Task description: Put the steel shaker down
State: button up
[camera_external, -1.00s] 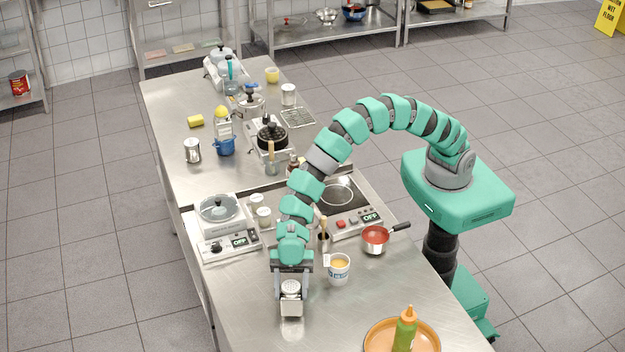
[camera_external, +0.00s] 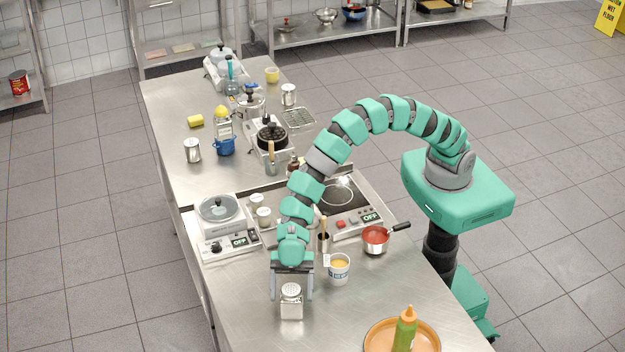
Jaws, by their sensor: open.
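The steel shaker (camera_external: 291,302) stands upright on the near steel worktop (camera_external: 245,310). It has a pale perforated top and a squarish metal body. My gripper (camera_external: 292,297) is open, with one finger on each side of the shaker. The left finger shows a gap to the shaker, and the right finger also looks apart from it. The palm is above and behind the shaker in this view.
A white cup with yellow contents (camera_external: 339,270) stands close to the right of my gripper. A red-filled saucepan (camera_external: 376,240) is farther right. An orange plate (camera_external: 375,336) holds a green bottle (camera_external: 406,330). A scale-like appliance (camera_external: 222,225) is at left. Worktop left of the shaker is clear.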

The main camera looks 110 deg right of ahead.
jog(key=v, duration=1.1)
jog(key=shift+d, duration=0.25)
jog(key=shift+s, duration=0.15)
jog(key=w+d+r+m+t+h, duration=0.1)
jog(key=w+d+r+t+h, duration=0.2)
jog(key=r, duration=0.5)
jog(key=w+d+r+m+t, duration=0.25)
jog(key=d+r, duration=0.25)
jog(key=r, duration=0.3)
jog(key=w+d+r+m+t+h, duration=0.15)
jog(key=d+r+t, duration=0.25)
jog(key=r, duration=0.4)
jog(key=s+d+r+m+t+h, duration=0.1)
jog(key=s+d+r+h, duration=0.15)
jog(key=r, duration=0.25)
jog(key=s+d+r+m+t+h, duration=0.1)
jog(key=d+r+m+h, duration=0.1)
jog(key=d+r, duration=0.3)
jog(key=s+d+r+m+h, duration=0.1)
jog(key=s+d+r+h, duration=0.1)
jog(key=r, duration=0.4)
jog(key=s+d+r+m+h, duration=0.1)
jog(key=s+r, duration=0.4)
jog(key=s, duration=0.6)
jog(key=s+d+r+m+g, duration=0.1)
jog(key=s+r+m, duration=0.2)
jog(key=s+r, duration=0.3)
jog(key=s, duration=0.5)
jog(key=shift+s+h, duration=0.35)
jog(key=shift+h, duration=0.05)
